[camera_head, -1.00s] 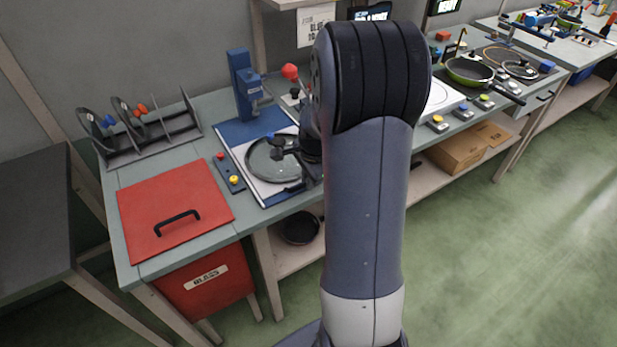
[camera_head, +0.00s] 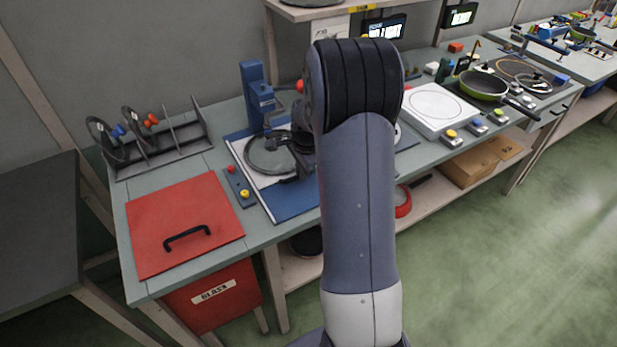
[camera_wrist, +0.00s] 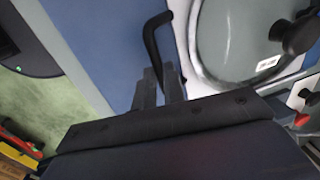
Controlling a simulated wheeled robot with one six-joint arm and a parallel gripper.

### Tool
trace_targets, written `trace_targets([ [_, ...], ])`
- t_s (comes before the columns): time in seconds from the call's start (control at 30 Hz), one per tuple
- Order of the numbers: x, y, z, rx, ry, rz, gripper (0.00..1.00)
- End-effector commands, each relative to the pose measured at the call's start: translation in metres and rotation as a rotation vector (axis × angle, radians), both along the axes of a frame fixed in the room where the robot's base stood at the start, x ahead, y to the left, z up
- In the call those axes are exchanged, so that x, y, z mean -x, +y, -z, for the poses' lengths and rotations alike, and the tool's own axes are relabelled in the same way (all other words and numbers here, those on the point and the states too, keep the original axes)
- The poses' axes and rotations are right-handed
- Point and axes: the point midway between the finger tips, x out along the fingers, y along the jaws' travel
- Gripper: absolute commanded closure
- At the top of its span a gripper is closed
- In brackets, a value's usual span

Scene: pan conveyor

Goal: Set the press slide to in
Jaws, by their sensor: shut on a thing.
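The blue press (camera_head: 252,88) stands at the back of the bench. Its white slide plate (camera_head: 244,168) lies on a blue base (camera_head: 296,204), set toward the press, with bare blue base in front of it. A glass lid (camera_head: 262,158) with a black knob lies on the plate; in the wrist view the lid (camera_wrist: 228,45) and knob (camera_wrist: 296,36) show close up. My gripper (camera_wrist: 160,86) is shut on the black slide handle (camera_wrist: 154,38) at the plate's front edge. My arm hides the right part of the slide in the head view.
A red hatch lid (camera_head: 180,225) with a black handle and a small button box (camera_head: 239,187) lie left of the press. A lid rack (camera_head: 155,140) stands behind. A white scale-like plate (camera_head: 435,106) and a green pan (camera_head: 484,86) are to the right.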

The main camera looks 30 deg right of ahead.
Motion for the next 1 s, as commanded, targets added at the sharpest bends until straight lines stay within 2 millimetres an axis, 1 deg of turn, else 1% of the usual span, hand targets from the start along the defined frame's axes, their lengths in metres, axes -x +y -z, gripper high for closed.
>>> trace_targets([
  [0.1, -0.0042, -0.0001, 0.0004, 0.001, 0.000, 0.000, 1.00],
  [0.37, -0.0059, 0.0000, -0.0003, 0.002, -0.006, 0.000, 1.00],
  [0.4, -0.0059, 0.0000, -0.0004, 0.002, -0.006, 0.000, 0.88],
  [0.63, -0.0048, 0.0000, 0.0000, 0.001, -0.003, 0.000, 0.69],
  [0.67, -0.0046, 0.0000, 0.0002, 0.001, -0.002, 0.000, 0.67],
  [0.87, -0.0037, 0.0000, 0.0003, 0.001, 0.000, 0.000, 0.67],
  [1.0, -0.0028, -0.0003, -0.0075, 0.001, -0.002, 0.000, 0.67],
])
